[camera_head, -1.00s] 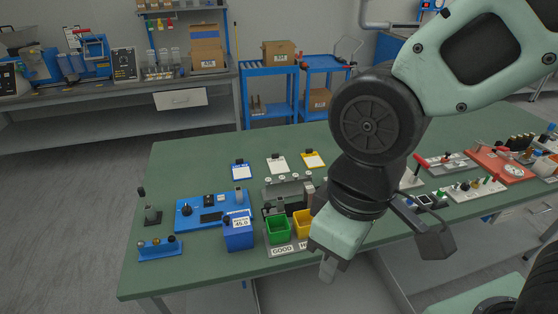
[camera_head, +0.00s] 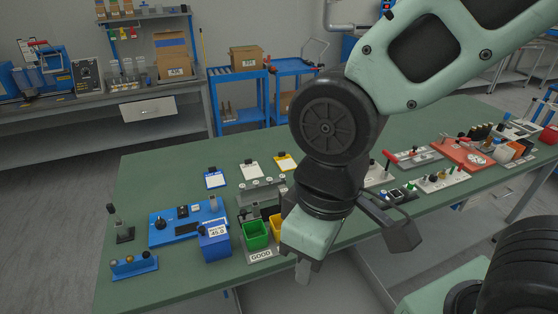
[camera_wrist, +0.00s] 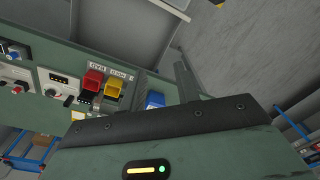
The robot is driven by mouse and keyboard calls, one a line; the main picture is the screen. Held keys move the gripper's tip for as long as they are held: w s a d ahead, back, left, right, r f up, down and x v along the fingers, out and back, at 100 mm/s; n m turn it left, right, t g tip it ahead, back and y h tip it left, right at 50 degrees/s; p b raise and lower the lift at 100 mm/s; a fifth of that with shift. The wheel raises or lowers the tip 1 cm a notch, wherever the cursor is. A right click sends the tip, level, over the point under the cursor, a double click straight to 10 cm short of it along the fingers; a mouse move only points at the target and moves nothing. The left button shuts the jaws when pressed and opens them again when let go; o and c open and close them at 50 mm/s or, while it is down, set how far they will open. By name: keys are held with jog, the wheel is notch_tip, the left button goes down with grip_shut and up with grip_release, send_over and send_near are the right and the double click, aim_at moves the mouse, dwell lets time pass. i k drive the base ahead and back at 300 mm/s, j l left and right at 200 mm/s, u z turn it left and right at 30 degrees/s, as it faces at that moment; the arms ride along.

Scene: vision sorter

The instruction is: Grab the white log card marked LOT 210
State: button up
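Three small cards lie in a row on the green bench in the head view. The white-topped card (camera_head: 252,170) is in the middle, between a blue-topped card (camera_head: 215,180) and a yellow-topped card (camera_head: 284,163). Their print is too small to read, so I cannot make out LOT 210. My gripper (camera_head: 302,270) points down near the bench's front edge, below and right of the cards in the picture, well apart from them. In the wrist view, my gripper (camera_wrist: 161,85) shows two dark fingers apart with nothing between them. No white card is recognisable there.
A grey fixture (camera_head: 262,194) stands just in front of the cards, with a green bin (camera_head: 256,236), a blue bin (camera_head: 214,243) and a blue control box (camera_head: 185,222) nearby. Several devices, including a red tray (camera_head: 462,154), crowd the right side. The bench (camera_head: 150,180) is clear left of the cards.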

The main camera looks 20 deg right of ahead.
aim_at(251, 170)
jog(key=i+l+u, duration=0.2)
jog(key=l+u, duration=0.2)
jog(key=i+l+u, duration=0.1)
jog(key=l+u, duration=0.25)
jog(key=l, duration=0.15)
jog(key=l+u, duration=0.4)
jog(key=l, duration=0.15)
jog(key=i, duration=0.05)
